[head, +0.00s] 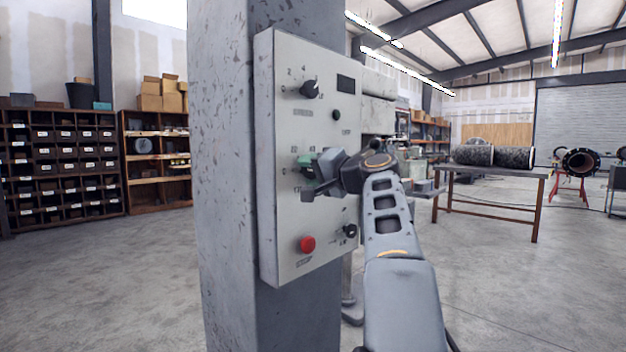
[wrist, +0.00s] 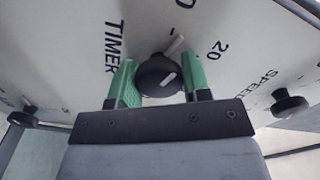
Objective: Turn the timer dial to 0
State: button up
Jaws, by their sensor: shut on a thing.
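The timer dial (wrist: 158,76) is a round black knob with a white mark on its face, in the middle of the wrist view. The white mark slants up and right, toward the side where the printed "20" stands. "TIMER" is printed to its left. My gripper (wrist: 160,72) has its two green fingers on either side of the dial, shut on it. In the head view my gripper (head: 305,170) is at the middle row of the control panel (head: 290,130) and hides the dial.
A black knob (head: 309,89) is above, with a small dark display (head: 346,84) at its right. A red button (head: 307,244) and another black knob (head: 349,231) are below. The panel is on a grey column (head: 225,150). Open floor lies left of the column.

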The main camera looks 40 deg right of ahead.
jog(key=shift+n+b, duration=0.55)
jog(key=shift+n, duration=0.95)
jog(key=o, duration=0.9)
jog(key=s, duration=0.4)
jog(key=s+d, duration=0.1)
jog(key=s, duration=0.4)
jog(key=s+d, duration=0.1)
jog(key=s, duration=0.3)
jog(key=shift+s+d, duration=0.25)
jog(key=shift+s, duration=0.05)
jog(key=shift+w, duration=0.1)
